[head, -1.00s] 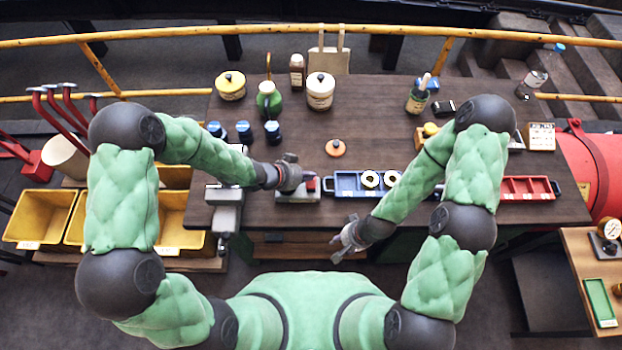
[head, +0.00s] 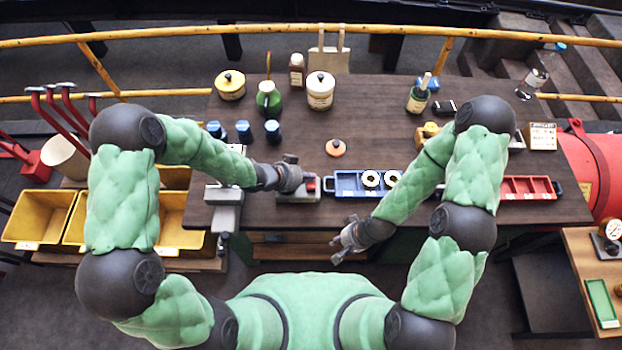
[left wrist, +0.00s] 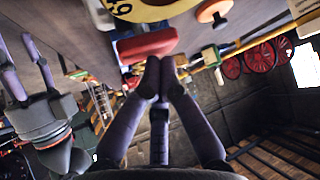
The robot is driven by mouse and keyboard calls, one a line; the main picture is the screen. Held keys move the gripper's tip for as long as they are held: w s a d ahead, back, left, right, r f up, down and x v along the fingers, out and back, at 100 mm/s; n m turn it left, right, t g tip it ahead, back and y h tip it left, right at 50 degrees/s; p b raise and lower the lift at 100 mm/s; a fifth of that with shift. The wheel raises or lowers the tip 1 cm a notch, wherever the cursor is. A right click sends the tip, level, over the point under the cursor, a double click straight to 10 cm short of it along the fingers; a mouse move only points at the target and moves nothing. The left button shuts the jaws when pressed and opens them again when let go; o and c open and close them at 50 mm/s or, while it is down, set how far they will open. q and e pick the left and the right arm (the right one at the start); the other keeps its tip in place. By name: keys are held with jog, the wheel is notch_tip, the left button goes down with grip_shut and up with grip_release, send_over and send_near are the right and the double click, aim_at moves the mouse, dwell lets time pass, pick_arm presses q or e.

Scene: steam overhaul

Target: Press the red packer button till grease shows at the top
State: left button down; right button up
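The packer is a small grey unit (head: 298,196) at the bench's front edge, with its red button (head: 311,184) beside my left gripper (head: 303,181). In the left wrist view the red button (left wrist: 147,46) lies just ahead of my left fingertips (left wrist: 160,62), which are together with nothing between them. They look close to or touching the button's edge; I cannot tell if it is pressed. My arm and gripper partly cover the packer, and I see no grease at its top. My right gripper (head: 340,247) is open and empty in front of the bench edge; it also shows in the left wrist view (left wrist: 22,70).
A blue tray (head: 345,193) with two pale rings stands right of the packer. An orange-topped piece (head: 336,148) lies behind it. A vise (head: 225,196) stands to the left, a red tray (head: 527,187) to the right. Jars and bottles stand at the back; mid-bench is mostly clear.

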pick_arm(q)
jog(key=shift+s+f+b, duration=0.1)
jog(key=shift+f+b, duration=0.25)
jog(key=shift+f, duration=0.25)
dwell(0.3)
jog(key=shift+r, duration=0.15)
jog(key=shift+r+p, duration=1.25)
jog(key=shift+r, duration=0.05)
jog(key=shift+r, duration=0.1)
notch_tip(320, 180, up, 5)
jog(key=p, duration=0.4)
jog(key=shift+p, duration=0.35)
jog(key=shift+w+a, duration=0.1)
jog(key=shift+w, duration=0.1)
dwell(1.4)
